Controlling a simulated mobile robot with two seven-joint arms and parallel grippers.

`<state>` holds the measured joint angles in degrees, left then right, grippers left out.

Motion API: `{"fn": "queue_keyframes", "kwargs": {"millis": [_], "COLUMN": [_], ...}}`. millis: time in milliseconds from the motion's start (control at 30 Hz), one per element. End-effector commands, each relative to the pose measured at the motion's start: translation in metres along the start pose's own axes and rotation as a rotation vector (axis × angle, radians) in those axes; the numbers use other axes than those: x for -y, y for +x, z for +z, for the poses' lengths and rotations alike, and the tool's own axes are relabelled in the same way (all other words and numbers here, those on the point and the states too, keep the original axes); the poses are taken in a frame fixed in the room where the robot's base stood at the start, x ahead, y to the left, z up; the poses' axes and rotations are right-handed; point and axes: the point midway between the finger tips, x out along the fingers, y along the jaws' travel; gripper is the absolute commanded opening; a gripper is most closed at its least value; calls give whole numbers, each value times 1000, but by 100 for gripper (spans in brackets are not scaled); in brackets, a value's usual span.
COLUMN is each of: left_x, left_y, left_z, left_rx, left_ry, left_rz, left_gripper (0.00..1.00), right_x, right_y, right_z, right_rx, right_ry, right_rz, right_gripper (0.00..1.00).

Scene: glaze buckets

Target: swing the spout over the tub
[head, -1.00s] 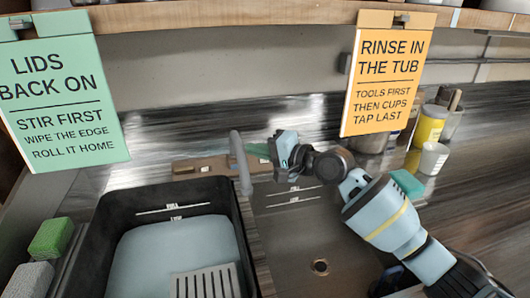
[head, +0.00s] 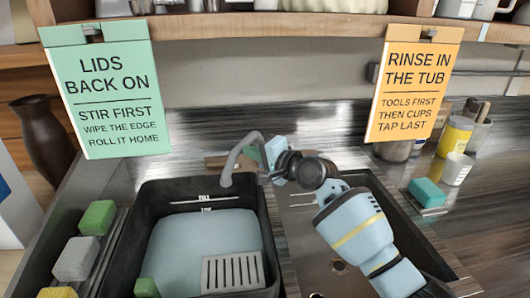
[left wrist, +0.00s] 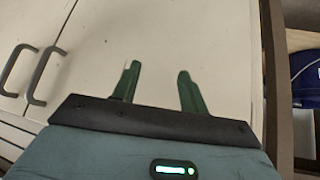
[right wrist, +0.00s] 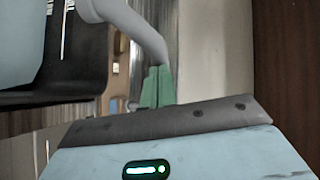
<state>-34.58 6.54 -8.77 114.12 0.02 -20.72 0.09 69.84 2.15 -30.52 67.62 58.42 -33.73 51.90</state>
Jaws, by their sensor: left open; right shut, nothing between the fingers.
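The grey curved spout (head: 236,154) rises behind the black tub (head: 148,205), and its open end hangs over the tub's back right part. Pale blue water and a slotted white grate (head: 233,271) show in the tub. My right gripper (head: 254,153) is shut and empty, just right of the spout. In the right wrist view its green fingers (right wrist: 158,86) are together against or very close to the spout (right wrist: 138,28); I cannot tell if they touch. My left gripper (left wrist: 156,84) is open and empty in front of pale cabinet doors (left wrist: 190,35), outside the head view.
A grey basin (head: 300,215) lies right of the tub, under my right arm. Sponges (head: 97,217) line the left side. A teal sponge (head: 427,192), a white cup (head: 457,168) and a yellow can (head: 455,135) stand at right. Two signs (head: 106,95) hang from the shelf above.

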Motion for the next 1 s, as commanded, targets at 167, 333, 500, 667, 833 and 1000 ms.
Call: {"fn": "queue_keyframes", "kwargs": {"millis": [167,333,500,667,833,1000], "left_x": [0,0,-1,-1,-1,0], "left_y": [-1,-1,-1,-1,-2,-3], "left_z": [0,0,0,-1,-3,-11], "left_rx": [1,0,0,-1,-5,-19], "left_ry": [0,-1,-2,-3,-3,-1], "left_rz": [0,0,0,0,0,-2], "left_gripper": [43,43,43,43,43,43], "right_x": [2,2,2,2,2,6], "right_y": [6,7,7,7,6,3], "right_z": [4,4,4,4,4,4], "right_rx": [0,0,-1,-1,-1,-2], "right_ry": [0,0,0,0,0,-1], "right_rz": [0,0,0,0,0,-2], "right_gripper": [0,0,0,0,0,0]}}
